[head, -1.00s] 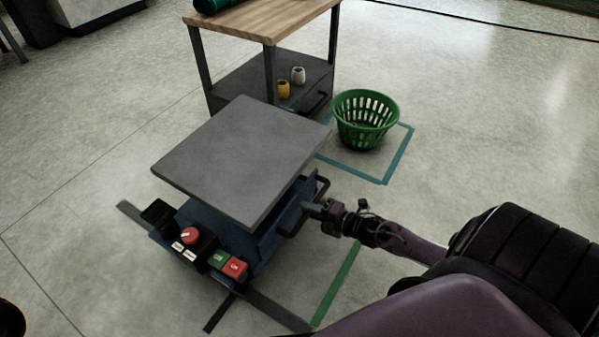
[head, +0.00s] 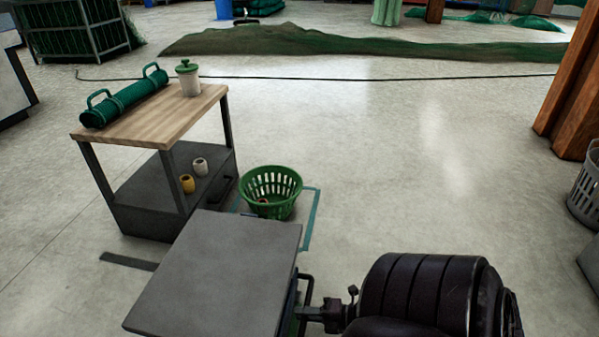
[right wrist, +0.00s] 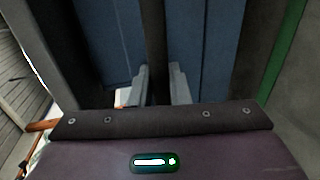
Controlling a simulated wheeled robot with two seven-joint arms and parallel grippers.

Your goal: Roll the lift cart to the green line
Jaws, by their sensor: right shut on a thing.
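The lift cart shows in the head view as a flat grey platform (head: 218,270) at the bottom centre. Its blue body (right wrist: 215,45) fills the middle of the right wrist view. My right gripper (head: 310,313) is at the cart's right side, shut on the dark handle bar (head: 307,288). In the right wrist view the bar (right wrist: 155,45) runs between the two grey fingers. The green line (right wrist: 286,55) shows at the right of the right wrist view, beside the cart. I cannot make it out clearly in the head view. My left gripper is out of view.
A wood-topped table (head: 160,120) with a green roll (head: 125,98) and a lidded jar (head: 188,80) stands beyond the cart. A green basket (head: 271,190) stands inside a teal floor outline (head: 312,225). A dark strip (head: 128,261) lies left.

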